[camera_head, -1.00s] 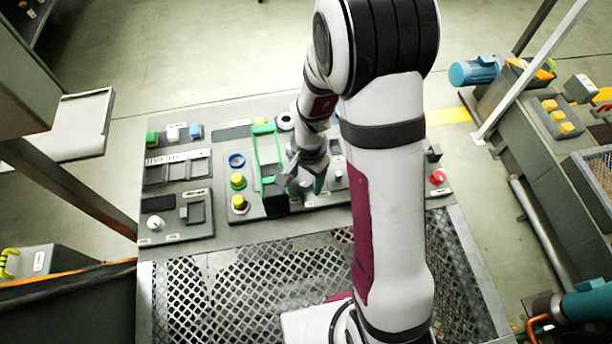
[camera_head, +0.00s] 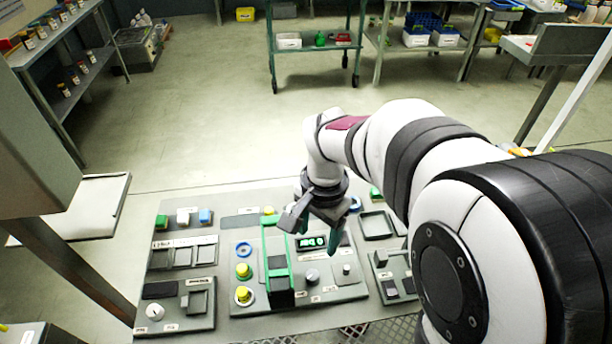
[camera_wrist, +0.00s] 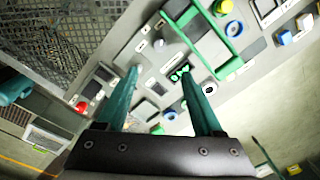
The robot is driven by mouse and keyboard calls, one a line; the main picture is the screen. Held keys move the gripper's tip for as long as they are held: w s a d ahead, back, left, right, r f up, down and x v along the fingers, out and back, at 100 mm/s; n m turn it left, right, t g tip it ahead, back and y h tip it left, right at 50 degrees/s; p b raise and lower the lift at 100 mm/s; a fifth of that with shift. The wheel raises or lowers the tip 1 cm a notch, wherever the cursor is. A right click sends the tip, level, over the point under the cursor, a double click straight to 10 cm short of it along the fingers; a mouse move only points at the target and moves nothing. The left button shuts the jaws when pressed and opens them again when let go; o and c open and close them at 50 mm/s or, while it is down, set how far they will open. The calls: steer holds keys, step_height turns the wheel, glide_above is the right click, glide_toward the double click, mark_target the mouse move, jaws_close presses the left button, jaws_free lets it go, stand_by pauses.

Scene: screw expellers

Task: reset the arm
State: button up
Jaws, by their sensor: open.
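My gripper (camera_head: 341,228) hangs from my arm over the control panel (camera_head: 225,318) in the head view. Its teal fingers point down and are clear of the panel. In the wrist view the two fingers of my gripper (camera_wrist: 159,76) stand apart with nothing between them. A green display (camera_head: 312,242) shows just below the gripper and also between the fingers in the wrist view (camera_wrist: 180,72). A green frame (camera_head: 264,262) stands upright on the panel, left of the gripper. My arm hides the panel's right part.
A red knob (camera_wrist: 82,107) shows in the wrist view. Shelves (camera_head: 70,50) and a green cart (camera_head: 317,45) stand behind open floor.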

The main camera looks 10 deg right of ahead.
steer(key=s+r+n, duration=0.1)
steer(key=s+n, duration=0.1)
steer(key=s, duration=0.8)
steer(key=s+a+r+n+y, duration=0.1)
steer(key=s+r+n, duration=0.1)
steer(key=s, duration=0.7)
steer(key=shift+s+a+g, duration=0.15)
steer(key=shift+s+g, duration=0.15)
steer(key=shift+s, duration=0.1)
steer(key=shift+c, duration=0.2)
